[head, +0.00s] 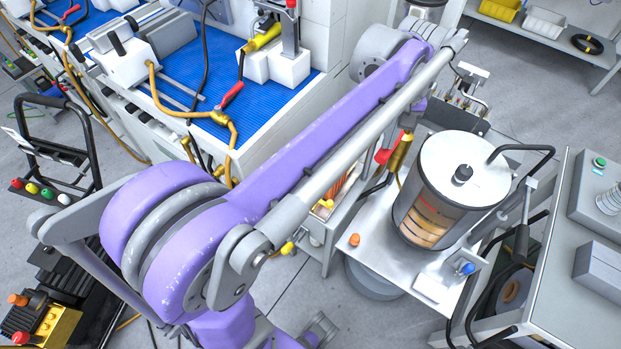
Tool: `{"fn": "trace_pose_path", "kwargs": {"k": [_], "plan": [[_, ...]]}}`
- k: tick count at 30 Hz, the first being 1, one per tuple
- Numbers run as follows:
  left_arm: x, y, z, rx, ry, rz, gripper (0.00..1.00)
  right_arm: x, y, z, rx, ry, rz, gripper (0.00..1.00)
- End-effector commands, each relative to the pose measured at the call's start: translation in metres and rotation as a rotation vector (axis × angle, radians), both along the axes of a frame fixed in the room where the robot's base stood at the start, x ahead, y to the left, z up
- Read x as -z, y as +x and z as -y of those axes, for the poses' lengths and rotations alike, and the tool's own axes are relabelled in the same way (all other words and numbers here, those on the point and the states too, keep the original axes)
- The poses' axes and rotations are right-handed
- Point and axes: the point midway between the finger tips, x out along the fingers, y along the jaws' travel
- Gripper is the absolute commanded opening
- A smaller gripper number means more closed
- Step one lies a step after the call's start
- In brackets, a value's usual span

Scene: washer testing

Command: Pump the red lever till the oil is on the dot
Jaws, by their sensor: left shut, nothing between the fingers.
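My purple left arm crosses the middle of the head view, and its wrist bends down behind the forearm. My left gripper (408,121) is small and mostly hidden there; it is shut with nothing held, close above the red lever (384,156). I cannot tell whether it touches the lever. A brass-yellow fitting (400,153) sits beside the lever. The oil tank (465,166) is a clear cylinder with a pale lid. Amber oil (424,229) shows low in it, with a red mark (430,212) on its front. The dot cannot be made out clearly. My right gripper is not in view.
The tank stands on a pale bench (390,278) with an orange knob (355,240) and a blue knob (467,268). A grey table (560,300) is at right. A blue-matted workbench (215,68) with hoses is behind. A black-handled cart (55,150) is at left.

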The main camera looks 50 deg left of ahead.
Motion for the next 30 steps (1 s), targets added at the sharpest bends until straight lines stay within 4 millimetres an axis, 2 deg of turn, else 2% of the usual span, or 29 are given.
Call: {"fn": "trace_pose_path", "kwargs": {"k": [1, 16, 19, 30], "plan": [[-0.012, 0.001, 0.0, 0.0, 0.0, 0.003, 0.0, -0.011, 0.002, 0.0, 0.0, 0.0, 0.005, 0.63], [-0.082, 0.001, 0.0, 0.0, 0.0, 0.003, 0.0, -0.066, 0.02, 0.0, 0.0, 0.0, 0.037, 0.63], [-0.087, 0.001, 0.0, 0.0, 0.0, 0.003, 0.0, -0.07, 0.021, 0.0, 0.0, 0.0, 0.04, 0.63], [-0.084, 0.0, 0.0, 0.0, 0.0, 0.0, 0.0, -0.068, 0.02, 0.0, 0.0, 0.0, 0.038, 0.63]]}}
